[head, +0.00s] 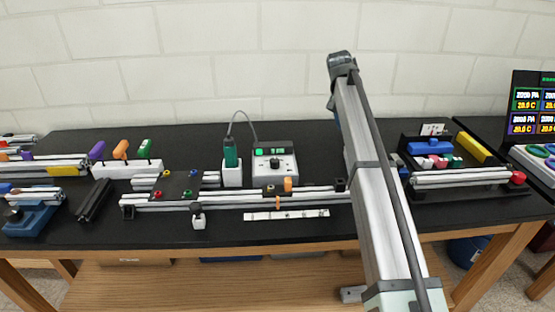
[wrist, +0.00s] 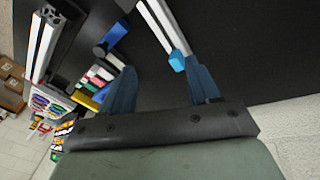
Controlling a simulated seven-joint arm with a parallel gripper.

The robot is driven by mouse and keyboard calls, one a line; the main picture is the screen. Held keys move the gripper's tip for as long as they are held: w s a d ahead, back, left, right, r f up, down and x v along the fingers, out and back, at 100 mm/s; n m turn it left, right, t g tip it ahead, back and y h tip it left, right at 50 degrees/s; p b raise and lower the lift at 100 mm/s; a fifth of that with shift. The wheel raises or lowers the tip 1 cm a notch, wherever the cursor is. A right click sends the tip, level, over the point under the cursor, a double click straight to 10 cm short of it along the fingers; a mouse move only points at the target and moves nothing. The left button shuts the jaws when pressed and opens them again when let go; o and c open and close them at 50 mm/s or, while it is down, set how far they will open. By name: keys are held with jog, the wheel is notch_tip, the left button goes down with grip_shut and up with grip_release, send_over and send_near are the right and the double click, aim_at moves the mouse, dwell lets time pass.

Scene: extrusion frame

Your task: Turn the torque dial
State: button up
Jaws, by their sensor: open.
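A white control box (head: 265,171) with two green displays stands mid-table in the head view. A black dial (head: 275,162) sits on its face. I take it for the torque dial; its setting is too small to read. A cable joins the box to a green screwdriver (head: 230,152) upright in a white holder. My gripper (wrist: 160,66) shows in the wrist view with its two blue fingers apart and nothing held between them. In the head view my arm hides most of it, right of the control box. The box and dial are not visible in the wrist view.
Aluminium rails (head: 235,199) lie in front of the box, with an orange clamp lever (head: 288,184). A black tray (head: 470,188) with coloured parts is at right. In the wrist view, a blue-tipped rail (wrist: 177,61) lies near the right finger. The table behind the box is clear.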

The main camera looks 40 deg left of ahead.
aim_at(275, 160)
jog(key=s+a+r+g+y, duration=0.1)
jog(key=s+a+r, duration=0.1)
jog(key=s+a, duration=0.65)
jog(key=s+a+r+g+y, duration=0.15)
jog(key=s+a, duration=0.45)
jog(key=s, duration=0.6)
jog(key=shift+n+h, duration=0.25)
jog(key=shift+n, duration=0.05)
jog(key=f, duration=1.3)
jog(key=shift+d+f, duration=0.2)
jog(key=shift+f, duration=0.05)
jog(key=shift+c, duration=0.4)
jog(key=c, duration=1)
jog(key=shift+o, duration=0.2)
